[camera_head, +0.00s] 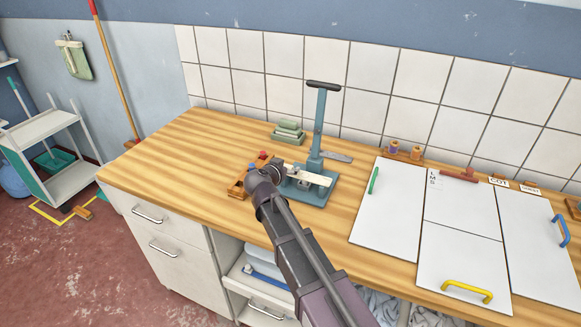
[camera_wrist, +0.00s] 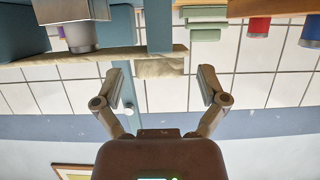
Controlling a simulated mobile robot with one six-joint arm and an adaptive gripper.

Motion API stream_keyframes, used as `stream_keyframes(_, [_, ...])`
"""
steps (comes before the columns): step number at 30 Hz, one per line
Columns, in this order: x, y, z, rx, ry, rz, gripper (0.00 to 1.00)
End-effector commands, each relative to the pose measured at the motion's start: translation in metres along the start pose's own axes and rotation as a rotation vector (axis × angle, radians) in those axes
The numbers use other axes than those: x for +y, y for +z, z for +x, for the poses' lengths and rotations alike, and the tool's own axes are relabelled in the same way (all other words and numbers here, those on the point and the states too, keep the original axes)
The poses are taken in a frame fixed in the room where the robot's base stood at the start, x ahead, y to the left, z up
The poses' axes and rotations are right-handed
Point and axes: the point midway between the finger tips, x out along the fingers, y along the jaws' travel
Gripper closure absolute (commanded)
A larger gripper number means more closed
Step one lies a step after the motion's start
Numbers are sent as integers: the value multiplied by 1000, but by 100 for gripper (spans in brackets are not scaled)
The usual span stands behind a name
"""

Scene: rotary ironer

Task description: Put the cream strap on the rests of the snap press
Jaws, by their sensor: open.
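The snap press (camera_head: 318,130) stands on the wooden worktop, with a blue column, a dark top handle and a blue base. The cream strap (camera_head: 312,176) lies roughly level across the press, above its base. In the wrist view, which looks upside down, the strap (camera_wrist: 130,68) runs in from the left, and its thicker end is just beyond my fingertips. The rests beneath it are mostly hidden, so its exact seating is unclear. My gripper (camera_head: 268,170) is at the left end of the strap. In the wrist view my gripper (camera_wrist: 162,85) is open, with nothing visibly clamped.
A wooden rack (camera_head: 238,188) with red and blue pieces is close left of my gripper. White boards (camera_head: 385,215) cover the right side of the worktop. The worktop's left part is clear.

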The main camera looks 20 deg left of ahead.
Motion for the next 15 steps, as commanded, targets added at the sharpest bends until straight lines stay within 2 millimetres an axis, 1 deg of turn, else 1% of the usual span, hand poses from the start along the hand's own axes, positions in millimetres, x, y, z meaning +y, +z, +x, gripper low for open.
stream_keyframes(1, [1, -2, -8, 0, -1, -1, 8])
stream_keyframes(5, [2, -2, -27, 0, -2, 0, 8])
stream_keyframes(15, [2, -2, -82, 0, -1, 0, 8])
